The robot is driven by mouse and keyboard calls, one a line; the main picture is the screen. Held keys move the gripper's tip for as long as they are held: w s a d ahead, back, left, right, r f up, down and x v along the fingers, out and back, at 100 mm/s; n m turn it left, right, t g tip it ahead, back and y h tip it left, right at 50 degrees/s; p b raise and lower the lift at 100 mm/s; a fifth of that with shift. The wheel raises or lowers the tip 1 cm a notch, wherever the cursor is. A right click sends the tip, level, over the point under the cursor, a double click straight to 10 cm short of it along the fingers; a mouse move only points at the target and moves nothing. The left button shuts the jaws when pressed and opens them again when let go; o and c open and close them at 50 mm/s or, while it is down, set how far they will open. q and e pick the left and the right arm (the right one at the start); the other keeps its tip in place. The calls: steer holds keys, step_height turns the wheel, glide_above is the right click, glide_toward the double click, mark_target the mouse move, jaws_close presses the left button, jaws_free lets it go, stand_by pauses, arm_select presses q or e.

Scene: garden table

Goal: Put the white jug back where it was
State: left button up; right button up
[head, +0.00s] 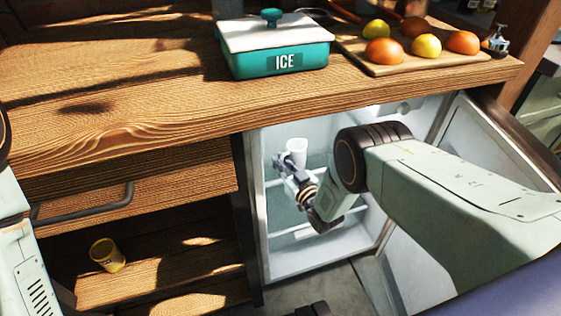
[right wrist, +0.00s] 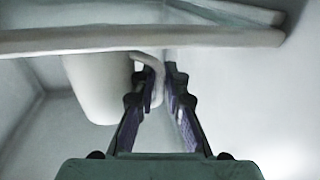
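The white jug (head: 297,147) is inside the open fridge, in its upper left part. In the right wrist view the jug (right wrist: 92,85) shows its pale body and a looped handle on its right side. My right gripper (head: 280,160) reaches into the fridge at the jug. In the right wrist view its fingers (right wrist: 160,75) are nearly together with the handle between them, one finger through the loop. The jug's upper end is cut off by a shelf edge (right wrist: 60,40); whether the jug rests on a shelf is unclear. My left gripper is out of view.
The fridge door (head: 420,265) stands open at the right. The wooden counter (head: 130,110) above carries a teal ICE box (head: 283,62) and a board (head: 400,69) with several fruits. A yellow cup (head: 107,255) is on the lower shelf at left.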

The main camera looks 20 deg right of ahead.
steer(key=shift+o, duration=1.3)
steer(key=shift+s+r, duration=0.1)
steer(key=shift+r, duration=0.1)
steer(key=shift+f, duration=0.1)
steer(key=s+d+f+m+g+h+p, duration=0.15)
steer(key=s+g, duration=0.45)
steer(key=s, duration=1.1)
steer(key=s+d+f+m+g+h+p, duration=0.1)
steer(key=s+d+f+g+h+p, duration=0.15)
steer(key=s+g, duration=0.95)
steer(key=s+r, duration=0.2)
steer(key=s, duration=0.7)
steer(key=s+r, duration=0.3)
steer(key=s, duration=0.6)
steer(key=shift+s+m+t, duration=0.3)
steer(key=shift+m, duration=0.15)
steer(key=shift+s, duration=0.1)
